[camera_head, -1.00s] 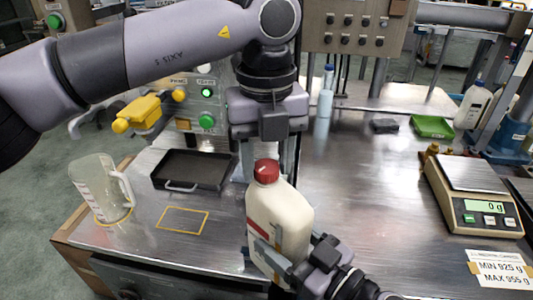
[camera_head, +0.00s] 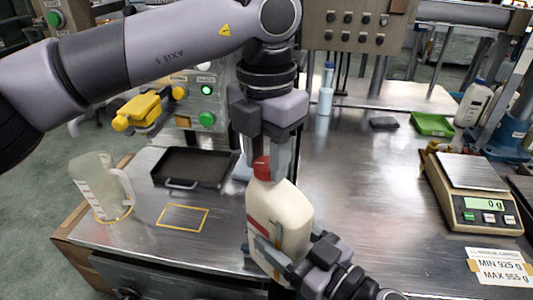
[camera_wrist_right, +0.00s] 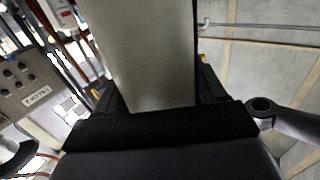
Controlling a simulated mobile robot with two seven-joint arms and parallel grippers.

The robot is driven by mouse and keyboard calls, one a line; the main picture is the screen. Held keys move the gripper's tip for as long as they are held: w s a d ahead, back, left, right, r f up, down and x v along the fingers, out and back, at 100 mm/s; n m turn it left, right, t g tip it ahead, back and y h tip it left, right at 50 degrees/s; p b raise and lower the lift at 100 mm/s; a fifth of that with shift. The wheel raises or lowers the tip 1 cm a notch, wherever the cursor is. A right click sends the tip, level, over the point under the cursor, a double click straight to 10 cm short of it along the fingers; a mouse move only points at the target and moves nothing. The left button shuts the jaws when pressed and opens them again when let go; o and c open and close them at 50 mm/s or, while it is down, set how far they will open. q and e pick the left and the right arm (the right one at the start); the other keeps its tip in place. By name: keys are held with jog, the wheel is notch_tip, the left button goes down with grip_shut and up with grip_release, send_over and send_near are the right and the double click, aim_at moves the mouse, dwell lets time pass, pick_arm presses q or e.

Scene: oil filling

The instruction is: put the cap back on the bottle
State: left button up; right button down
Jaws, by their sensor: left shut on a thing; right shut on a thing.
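The white bottle (camera_head: 280,222) with a red label stands near the front of the steel bench, tilted slightly in the head view. My right gripper (camera_head: 280,255) is shut around its lower body. In the right wrist view the bottle's pale side (camera_wrist_right: 150,55) fills the space between the fingers. The red cap (camera_head: 262,169) is at the bottle's mouth. My left gripper (camera_head: 267,152) points down from above and is shut on the cap. Its fingers hide part of the cap, and I cannot tell how far the cap is threaded.
A measuring jug (camera_head: 95,188) stands at the left, near a black tray (camera_head: 195,168). A scale (camera_head: 470,195) reading 0 g is at the right, with a green tray (camera_head: 432,124) behind it. The bench right of the bottle is clear.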

pick_arm(q)
jog(key=m, duration=0.7)
jog(key=shift+m, duration=0.4)
jog(key=m, duration=0.4)
jog(key=shift+m, duration=0.3)
jog(key=m, duration=0.4)
jog(key=o, duration=1.2)
jog(key=shift+c, duration=0.2)
jog(key=shift+r, duration=2.25)
